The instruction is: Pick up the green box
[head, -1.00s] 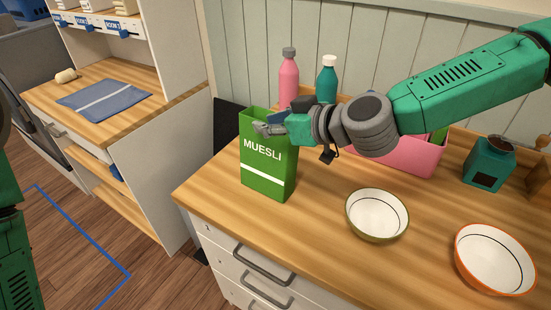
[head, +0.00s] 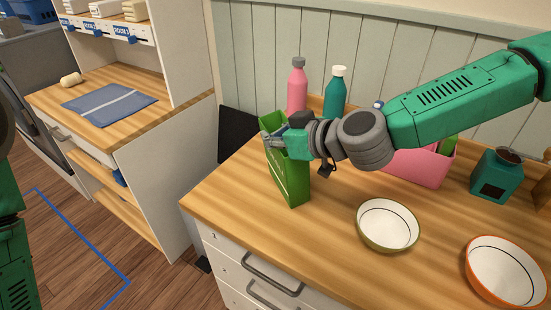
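The green box (head: 290,180) stands near the left end of the wooden counter, turned so that its front label barely shows. It looks slightly tilted. My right gripper (head: 271,139) is at the upper part of the box, with its fingers across the top and overlapping it in the picture. The finger gap is too small and covered to tell whether it is closed on the box. My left arm shows only at the left edge, and its gripper is out of view.
A white bowl with a green rim (head: 388,225) and one with an orange rim (head: 506,272) stand to the right. A pink bottle (head: 297,88), a teal bottle (head: 335,97), a pink bin (head: 425,166) and a teal jar (head: 497,174) stand behind. The counter's front middle is clear.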

